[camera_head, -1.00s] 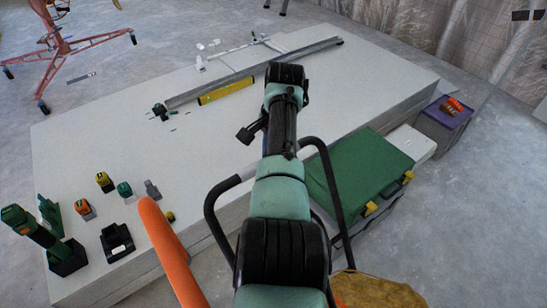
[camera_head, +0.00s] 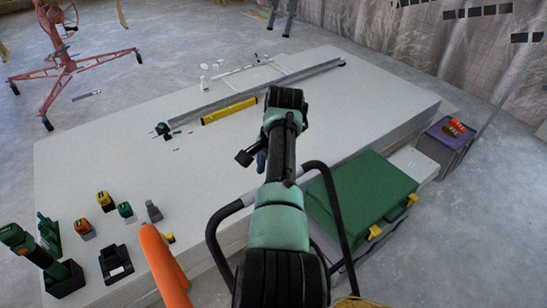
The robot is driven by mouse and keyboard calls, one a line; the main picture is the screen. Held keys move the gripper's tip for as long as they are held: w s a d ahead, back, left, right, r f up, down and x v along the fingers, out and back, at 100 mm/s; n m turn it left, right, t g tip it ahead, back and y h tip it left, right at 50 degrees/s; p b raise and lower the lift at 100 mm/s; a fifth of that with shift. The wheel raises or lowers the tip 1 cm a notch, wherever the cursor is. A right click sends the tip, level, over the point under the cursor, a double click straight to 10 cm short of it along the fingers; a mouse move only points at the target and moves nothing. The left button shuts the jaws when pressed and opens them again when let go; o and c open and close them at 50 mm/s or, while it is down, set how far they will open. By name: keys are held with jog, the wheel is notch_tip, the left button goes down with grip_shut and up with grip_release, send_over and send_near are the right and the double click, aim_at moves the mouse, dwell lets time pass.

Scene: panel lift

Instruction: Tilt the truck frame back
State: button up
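A black bent-tube frame (camera_head: 218,216), which I take to be the truck frame, rises at the lower middle, in front of the panel stack. Its left side bends down to the left of my arm and its right side comes down to the right, beside a green case. My arm crosses in front of its middle and hides that part. My arm reaches up from the bottom edge to a black joint. A small black part juts left from it. My gripper's fingers are hidden, so its hold on the frame cannot be seen.
A large pale panel stack (camera_head: 105,160) bears a yellow level (camera_head: 229,111), long metal rails (camera_head: 255,92) and several small tools. The green case (camera_head: 362,197) stands right, a purple box (camera_head: 445,140) beyond. An orange bar (camera_head: 163,265) is near left. A red stand (camera_head: 65,65) is at back left.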

notch_tip(320, 180, up, 12)
jog(key=s+d+p, duration=0.1)
jog(key=s, duration=0.1)
jog(key=shift+d+r+p, duration=0.15)
jog(key=shift+d+p, duration=0.1)
jog(key=shift+p, duration=0.05)
